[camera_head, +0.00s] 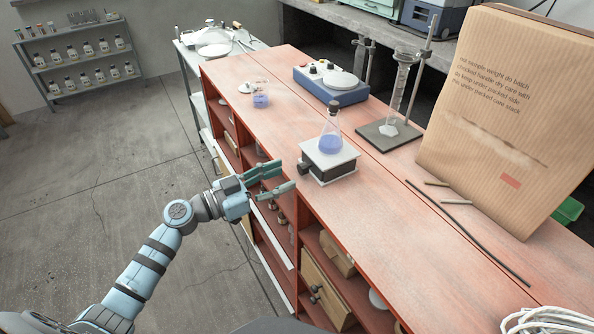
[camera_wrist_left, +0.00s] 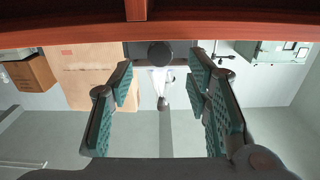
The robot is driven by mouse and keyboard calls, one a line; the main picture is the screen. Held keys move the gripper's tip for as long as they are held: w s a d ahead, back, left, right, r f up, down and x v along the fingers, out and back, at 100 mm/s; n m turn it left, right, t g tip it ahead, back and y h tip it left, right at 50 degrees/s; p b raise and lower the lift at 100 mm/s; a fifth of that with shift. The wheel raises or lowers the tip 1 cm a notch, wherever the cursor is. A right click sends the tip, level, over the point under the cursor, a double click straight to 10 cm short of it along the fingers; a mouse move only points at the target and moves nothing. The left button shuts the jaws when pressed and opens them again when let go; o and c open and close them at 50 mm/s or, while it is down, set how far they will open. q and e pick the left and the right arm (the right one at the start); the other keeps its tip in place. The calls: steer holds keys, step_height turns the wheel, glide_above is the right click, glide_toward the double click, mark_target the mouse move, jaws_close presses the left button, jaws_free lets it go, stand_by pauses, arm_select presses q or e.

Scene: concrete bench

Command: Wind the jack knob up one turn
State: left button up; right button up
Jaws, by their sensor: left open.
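The lab jack (camera_head: 330,158) stands on the red bench, with a white top plate and a dark body. Its dark knob (camera_head: 304,168) sticks out on the side facing my left gripper. A flask of blue liquid (camera_head: 330,143) stands on the plate. My left gripper (camera_head: 287,176) is open and empty, just left of the knob at the bench edge, apart from it. In the upside-down left wrist view, the round dark knob (camera_wrist_left: 160,53) shows between the spread fingers, farther off than their tips. My right gripper is not in view.
A beaker (camera_head: 261,95), a blue hotplate (camera_head: 332,86) and a retort stand (camera_head: 390,133) are behind the jack. A tall cardboard box (camera_head: 505,120) and a dark rod (camera_head: 470,235) are to the right. Open shelves with boxes (camera_head: 327,280) lie below the bench edge.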

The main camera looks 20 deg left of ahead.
mark_target(300, 170)
arm_select(q)
steer(key=x, duration=0.5)
steer(key=shift+w+d+b, duration=0.1)
steer(key=shift+w+b, duration=0.05)
steer(key=shift+b, duration=0.15)
steer(key=shift+c, duration=0.5)
jaws_close()
steer(key=shift+r+p, duration=0.1)
steer(key=shift+p, duration=0.3)
steer(key=m+p, duration=0.2)
steer(key=shift+r+m, duration=0.15)
steer(key=shift+m, duration=0.25)
steer(key=shift+m+p, duration=0.35)
steer(key=shift+m, duration=0.05)
steer(key=shift+f+m, duration=0.3)
